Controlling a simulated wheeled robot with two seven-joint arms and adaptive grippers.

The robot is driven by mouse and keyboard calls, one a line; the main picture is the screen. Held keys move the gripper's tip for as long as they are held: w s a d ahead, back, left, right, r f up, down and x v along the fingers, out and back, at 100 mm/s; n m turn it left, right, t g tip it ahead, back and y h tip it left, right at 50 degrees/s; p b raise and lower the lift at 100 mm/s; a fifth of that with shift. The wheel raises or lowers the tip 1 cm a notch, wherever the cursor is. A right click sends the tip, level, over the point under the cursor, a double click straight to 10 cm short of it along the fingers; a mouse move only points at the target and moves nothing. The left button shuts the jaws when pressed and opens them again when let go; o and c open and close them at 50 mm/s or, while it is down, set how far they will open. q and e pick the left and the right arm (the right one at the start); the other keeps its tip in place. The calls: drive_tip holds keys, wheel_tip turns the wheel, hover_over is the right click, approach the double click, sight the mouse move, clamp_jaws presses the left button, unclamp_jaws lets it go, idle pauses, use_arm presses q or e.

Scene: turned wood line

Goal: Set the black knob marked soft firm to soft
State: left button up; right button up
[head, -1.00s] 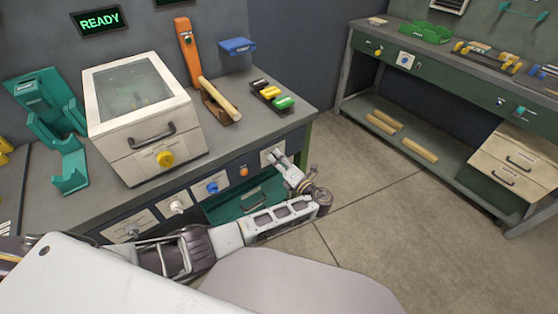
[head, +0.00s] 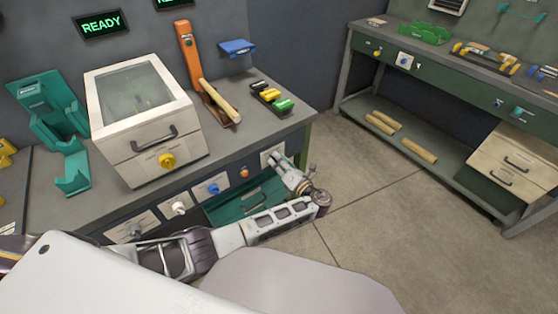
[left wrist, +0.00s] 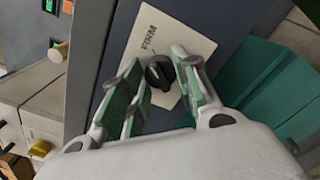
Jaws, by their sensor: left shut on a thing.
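The black knob (left wrist: 160,73) sits on a white plate (left wrist: 178,38) in the left wrist view. The word FIRM is readable on the plate; no other word on it shows. A light mark runs across the knob. My left gripper (left wrist: 158,76) has its green-padded fingers on either side of the knob and is shut on it. In the head view my left gripper (head: 278,160) is at the right end of the bench's front panel and hides the knob. My right gripper is not in view.
Left of my gripper the panel carries an orange button (head: 244,172), a blue knob (head: 213,188) and a white knob (head: 179,208). A green drawer (head: 250,202) is below. A lidded box with a yellow knob (head: 167,160) stands on the bench. Open floor lies to the right.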

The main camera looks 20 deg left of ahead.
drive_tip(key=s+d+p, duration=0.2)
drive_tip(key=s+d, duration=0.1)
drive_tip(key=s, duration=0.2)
use_arm(q)
drive_tip(key=shift+n+b, duration=0.95)
drive_tip(key=shift+n, duration=7.05)
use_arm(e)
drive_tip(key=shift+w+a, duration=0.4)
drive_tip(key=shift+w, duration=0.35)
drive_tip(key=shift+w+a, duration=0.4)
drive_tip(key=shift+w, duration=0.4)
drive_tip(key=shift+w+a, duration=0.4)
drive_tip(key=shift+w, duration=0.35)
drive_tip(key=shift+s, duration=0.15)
use_arm(q)
drive_tip(key=o, duration=1)
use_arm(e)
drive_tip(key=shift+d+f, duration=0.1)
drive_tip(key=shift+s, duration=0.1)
